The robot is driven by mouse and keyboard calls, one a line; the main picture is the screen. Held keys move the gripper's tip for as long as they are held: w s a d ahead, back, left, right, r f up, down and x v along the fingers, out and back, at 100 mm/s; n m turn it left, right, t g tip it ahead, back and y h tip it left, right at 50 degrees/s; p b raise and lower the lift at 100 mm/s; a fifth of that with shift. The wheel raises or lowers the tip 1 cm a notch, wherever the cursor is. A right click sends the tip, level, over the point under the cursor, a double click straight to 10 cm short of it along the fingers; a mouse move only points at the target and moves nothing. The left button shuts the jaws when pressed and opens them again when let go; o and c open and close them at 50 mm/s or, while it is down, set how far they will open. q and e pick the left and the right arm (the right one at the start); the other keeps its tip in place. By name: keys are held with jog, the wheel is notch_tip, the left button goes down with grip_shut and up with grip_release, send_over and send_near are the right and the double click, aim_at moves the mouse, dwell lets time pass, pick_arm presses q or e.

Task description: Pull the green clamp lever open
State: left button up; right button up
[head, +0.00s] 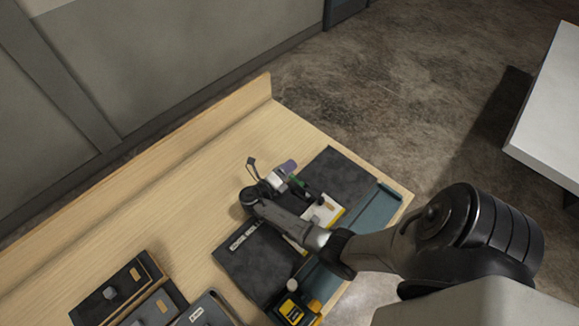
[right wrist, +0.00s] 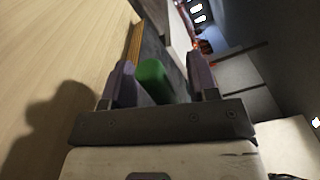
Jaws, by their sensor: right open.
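The green clamp lever (right wrist: 153,82) stands between the two purple-grey fingers of my right gripper (right wrist: 160,74) in the right wrist view. The fingers are apart, one on each side of the green grip. The lever looks closer to the left finger; contact cannot be told. In the head view a small green part of the lever (head: 296,181) shows beside my right gripper (head: 294,176), low over the dark console panel. The gripper and wrist hide much of the lever and its base there. My left gripper is not in view.
The console's dark panel (head: 345,177) lies on a wooden bench (head: 180,207) with a raised back edge. A yellow-and-black device (head: 291,309) sits near the front. Dark boxes (head: 110,293) stand at lower left. The bench left of the gripper is clear.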

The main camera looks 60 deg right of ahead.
jog(key=shift+s+d, duration=0.15)
jog(key=shift+d, duration=0.25)
jog(key=shift+c, duration=0.3)
grip_shut()
